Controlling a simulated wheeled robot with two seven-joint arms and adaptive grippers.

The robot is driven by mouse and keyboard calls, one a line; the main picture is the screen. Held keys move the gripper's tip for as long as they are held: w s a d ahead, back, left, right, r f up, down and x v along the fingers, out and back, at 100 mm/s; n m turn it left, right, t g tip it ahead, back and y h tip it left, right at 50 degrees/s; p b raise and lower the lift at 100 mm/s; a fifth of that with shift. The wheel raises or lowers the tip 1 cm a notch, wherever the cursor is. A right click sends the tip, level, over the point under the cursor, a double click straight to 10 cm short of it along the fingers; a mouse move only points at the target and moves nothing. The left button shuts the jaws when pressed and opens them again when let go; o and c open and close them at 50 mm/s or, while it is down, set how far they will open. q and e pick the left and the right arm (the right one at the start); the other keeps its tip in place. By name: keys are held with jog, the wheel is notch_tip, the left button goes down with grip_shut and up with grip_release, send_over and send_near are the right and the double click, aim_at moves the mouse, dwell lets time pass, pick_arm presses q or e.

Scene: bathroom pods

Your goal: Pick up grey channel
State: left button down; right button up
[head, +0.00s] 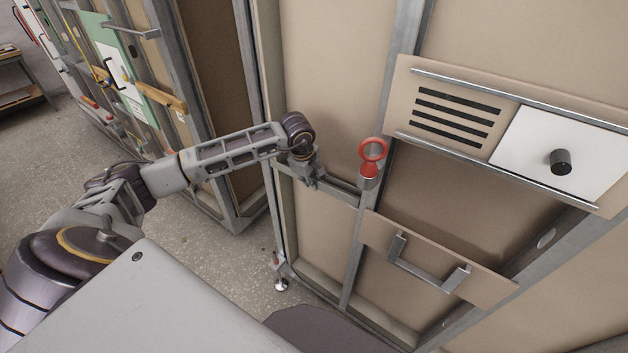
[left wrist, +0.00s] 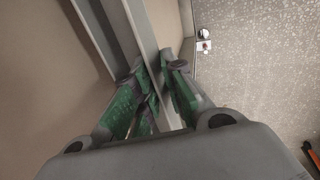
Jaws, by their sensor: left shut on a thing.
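The grey channel (head: 341,190) is a thin metal strip set level across the frame of the beige pod, below and left of the red ring handle. My left gripper (head: 313,182) reaches it from the left and is shut on it. In the left wrist view, the channel (left wrist: 146,38) runs down between the two green-sided fingers (left wrist: 166,78), which close on both its sides. The gripper's body hides the channel's near end. The channel still lies along the pod frame; I cannot tell whether it is loose from it. My right gripper is not in view.
A panel with a metal handle (head: 427,270) and a white panel with a black knob (head: 560,161) are further right. Another pod (head: 210,75) stands left. Speckled floor (head: 190,250) is open below.

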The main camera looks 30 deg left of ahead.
pick_arm(q)
jog(key=shift+s+f, duration=0.2)
jog(key=shift+f, duration=0.05)
jog(key=shift+w+r+p, duration=0.3)
jog(key=shift+r+p, duration=0.1)
jog(key=shift+r, duration=0.5)
jog(key=shift+r+p, duration=0.65)
jog(key=shift+r, duration=1)
jog(key=s+b, duration=0.4)
jog(key=s, duration=0.8)
jog(key=shift+a, duration=0.3)
